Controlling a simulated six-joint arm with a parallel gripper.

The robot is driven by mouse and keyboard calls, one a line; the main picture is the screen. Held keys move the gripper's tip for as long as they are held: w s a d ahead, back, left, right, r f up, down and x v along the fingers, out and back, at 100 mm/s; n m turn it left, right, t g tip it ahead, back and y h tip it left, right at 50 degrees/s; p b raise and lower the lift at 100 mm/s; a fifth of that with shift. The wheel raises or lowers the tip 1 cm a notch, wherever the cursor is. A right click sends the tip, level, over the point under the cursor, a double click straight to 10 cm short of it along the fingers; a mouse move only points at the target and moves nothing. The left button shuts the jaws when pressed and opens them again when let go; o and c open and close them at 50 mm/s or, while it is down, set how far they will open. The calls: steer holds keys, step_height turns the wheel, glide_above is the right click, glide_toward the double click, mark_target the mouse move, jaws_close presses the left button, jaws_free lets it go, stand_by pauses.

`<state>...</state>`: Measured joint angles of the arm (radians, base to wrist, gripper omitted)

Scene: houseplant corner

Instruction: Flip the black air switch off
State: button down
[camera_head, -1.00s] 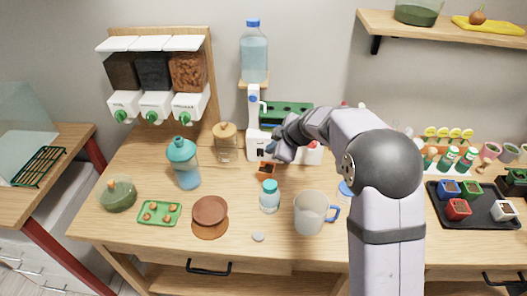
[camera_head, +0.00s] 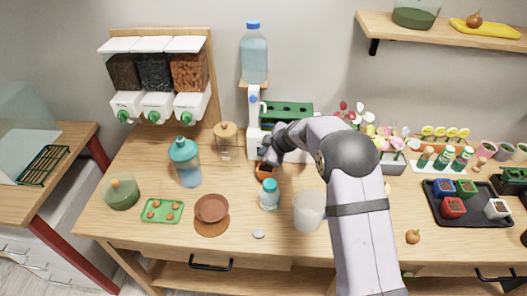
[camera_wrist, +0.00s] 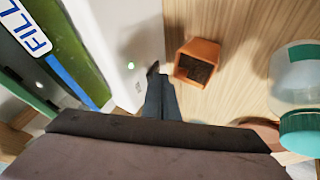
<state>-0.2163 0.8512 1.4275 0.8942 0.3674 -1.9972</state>
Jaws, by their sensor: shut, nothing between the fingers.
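The white water-filling unit (camera_head: 254,142) stands at the back of the table with a clear bottle (camera_head: 254,55) on top. The wrist view shows its white face (camera_wrist: 110,45) with a lit green light (camera_wrist: 131,66). A small black piece (camera_wrist: 153,69), which looks like the air switch, shows beside that face at my fingertips. My gripper (camera_head: 268,158) is shut and empty at the unit's front right. Its fingers also show in the wrist view (camera_wrist: 160,98), at or very near the black piece; I cannot tell whether they touch. The switch's position is unclear.
A small terracotta pot (camera_wrist: 197,62) stands close to the right of my fingers. A teal-capped jar (camera_head: 269,195) and a clear pitcher (camera_head: 308,210) stand in front. A green rack (camera_head: 287,112) is behind. A cork-lidded jar (camera_head: 226,142) is to the left.

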steer(key=shift+w+b, duration=0.1)
steer(key=shift+b, duration=0.2)
steer(key=shift+w+b, duration=0.2)
steer(key=shift+b, duration=0.2)
steer(key=shift+r, duration=0.15)
steer(key=shift+r+p, duration=0.15)
steer(key=shift+p, duration=0.15)
steer(key=shift+r, duration=0.65)
steer(key=w+r+v, duration=0.1)
steer(key=v, duration=0.8)
steer(key=shift+w+r+b, duration=0.2)
steer(key=shift+r+b, duration=0.1)
steer(key=shift+r, duration=0.05)
steer(key=shift+d, duration=0.15)
